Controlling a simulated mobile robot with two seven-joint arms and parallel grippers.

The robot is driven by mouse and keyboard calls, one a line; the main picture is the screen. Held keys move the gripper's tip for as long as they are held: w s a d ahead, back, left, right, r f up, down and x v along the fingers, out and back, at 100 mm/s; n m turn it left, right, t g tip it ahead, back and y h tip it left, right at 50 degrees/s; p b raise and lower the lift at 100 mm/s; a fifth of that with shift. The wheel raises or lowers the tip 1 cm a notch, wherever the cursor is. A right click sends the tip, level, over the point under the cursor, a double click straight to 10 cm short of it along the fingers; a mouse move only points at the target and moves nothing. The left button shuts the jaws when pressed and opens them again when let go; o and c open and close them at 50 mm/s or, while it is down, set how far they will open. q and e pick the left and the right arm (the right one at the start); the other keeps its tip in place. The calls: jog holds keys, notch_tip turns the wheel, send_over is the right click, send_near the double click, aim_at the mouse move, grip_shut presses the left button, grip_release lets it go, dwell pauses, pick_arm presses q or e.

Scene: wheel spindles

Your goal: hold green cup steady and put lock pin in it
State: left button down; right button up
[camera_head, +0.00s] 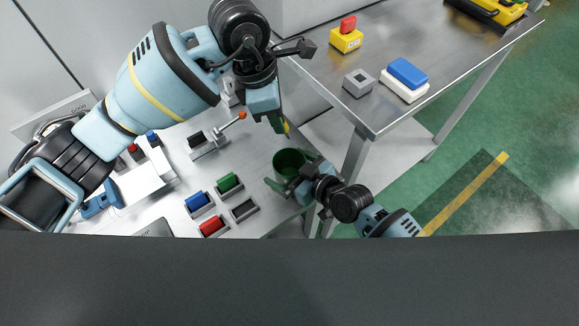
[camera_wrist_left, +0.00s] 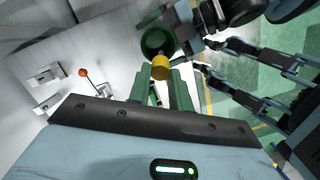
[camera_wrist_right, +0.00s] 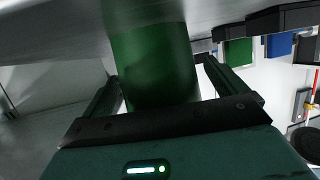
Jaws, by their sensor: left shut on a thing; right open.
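The green cup (camera_head: 289,160) stands upright at the right edge of the light worktop; it also shows in the left wrist view (camera_wrist_left: 157,40). My right gripper (camera_head: 292,174) is open, with one finger on each side of the cup. In the right wrist view the cup (camera_wrist_right: 152,60) is between the fingers, and contact cannot be told. My left gripper (camera_head: 284,127) is shut on the lock pin, whose yellow cylindrical end (camera_wrist_left: 161,68) shows between the fingertips.
Holders with blue (camera_head: 198,202), green (camera_head: 228,183) and red (camera_head: 212,226) blocks, and an empty grey holder (camera_head: 244,209), lie left of the cup. A lever with an orange knob (camera_head: 242,115) stands behind. A steel table (camera_head: 400,45) is at upper right.

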jog(key=shift+c, duration=0.5)
jog(key=c, duration=1)
jog(key=shift+o, duration=0.2)
pick_arm(q)
jog(key=a+x, duration=0.2)
jog(key=x, duration=1)
jog(key=shift+a+f, duration=0.35)
jog(key=shift+s, duration=0.1)
jog(key=c, duration=1.2)
grip_release()
